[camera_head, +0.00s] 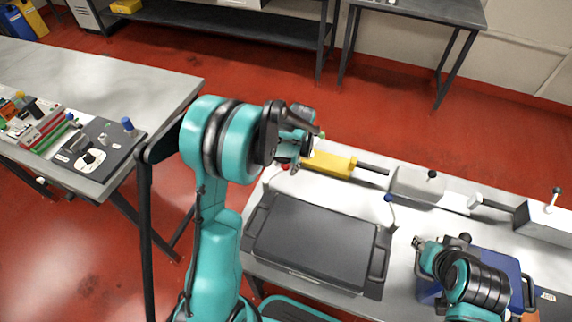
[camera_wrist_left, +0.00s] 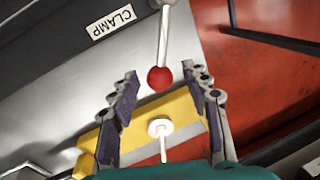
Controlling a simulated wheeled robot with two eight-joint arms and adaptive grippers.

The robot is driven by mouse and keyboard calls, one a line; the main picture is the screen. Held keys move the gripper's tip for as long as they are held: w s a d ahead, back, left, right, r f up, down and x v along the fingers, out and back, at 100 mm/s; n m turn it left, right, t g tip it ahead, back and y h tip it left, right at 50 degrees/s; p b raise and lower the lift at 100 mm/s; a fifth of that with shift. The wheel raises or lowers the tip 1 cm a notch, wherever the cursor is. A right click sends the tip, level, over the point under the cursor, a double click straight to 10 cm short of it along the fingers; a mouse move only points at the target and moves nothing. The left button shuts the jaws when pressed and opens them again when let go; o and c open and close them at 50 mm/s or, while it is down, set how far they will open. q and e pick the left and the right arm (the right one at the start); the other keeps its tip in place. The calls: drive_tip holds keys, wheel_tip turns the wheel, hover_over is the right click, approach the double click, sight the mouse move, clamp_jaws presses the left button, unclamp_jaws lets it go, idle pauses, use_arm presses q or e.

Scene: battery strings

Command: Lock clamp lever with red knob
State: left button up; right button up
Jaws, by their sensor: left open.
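The red knob (camera_wrist_left: 160,79) tops a metal lever rod (camera_wrist_left: 165,35) in the left wrist view. It shows between and slightly beyond the fingertips of my open left gripper (camera_wrist_left: 160,72), with no finger visibly touching it. In the head view, a bit of the red knob (camera_head: 285,167) shows beside my left gripper (camera_head: 306,150), which hides most of the lever. A yellow block (camera_head: 328,164) lies just right of the gripper; it also shows below the knob in the left wrist view (camera_wrist_left: 180,108). A CLAMP label (camera_wrist_left: 112,25) is on the dark surface nearby.
A black case (camera_head: 315,240) lies on the bench in front, with a blue-knobbed lever (camera_head: 388,198) by its back right corner. Levers with dark knobs (camera_head: 432,174) stand farther right. My right gripper (camera_head: 440,243) is over a blue box (camera_head: 500,262); its fingers are unclear.

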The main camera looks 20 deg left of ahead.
use_arm(q)
clamp_jaws()
drive_tip(key=shift+d, duration=0.1)
drive_tip(key=shift+s+d+m+t+h+b, duration=0.25)
drive_tip(key=shift+s+d+m, duration=0.65)
drive_tip(key=shift+m, duration=0.85)
drive_tip(key=shift+s+d+m+t+h+b, duration=0.15)
drive_tip(key=shift+s+d+m+t+b, duration=0.25)
drive_tip(key=shift+s+m, duration=1.05)
drive_tip(key=shift+s+d+m+t+h+b, duration=0.2)
drive_tip(key=shift+s+d+m, duration=0.55)
drive_tip(key=shift+m, duration=1.25)
